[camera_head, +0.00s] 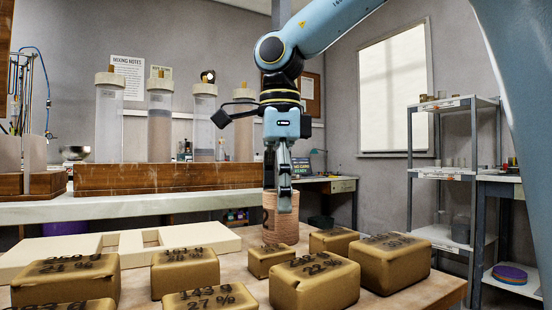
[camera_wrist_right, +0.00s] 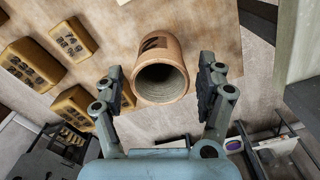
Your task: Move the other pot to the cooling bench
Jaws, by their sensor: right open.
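A terracotta-coloured cylindrical pot (camera_head: 281,228) with dark marking stands on the wooden table among clay blocks. In the right wrist view the pot (camera_wrist_right: 161,52) shows its open, hollow mouth. My right gripper (camera_head: 284,203) points down at the pot and partly covers its upper part in the head view. In the right wrist view the right gripper (camera_wrist_right: 163,84) is open, with one finger on each side of the pot and nothing gripped. Gaps show between the fingers and the pot's wall. My left gripper is out of view. I cannot tell which surface is the cooling bench.
Several marked ochre clay blocks (camera_head: 315,282) crowd the table around the pot; a small block (camera_head: 270,260) sits close in front of it. A pale slotted board (camera_head: 150,240) lies to the left. A white shelf rack (camera_head: 447,175) stands at the right. A long counter (camera_head: 130,205) runs behind.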

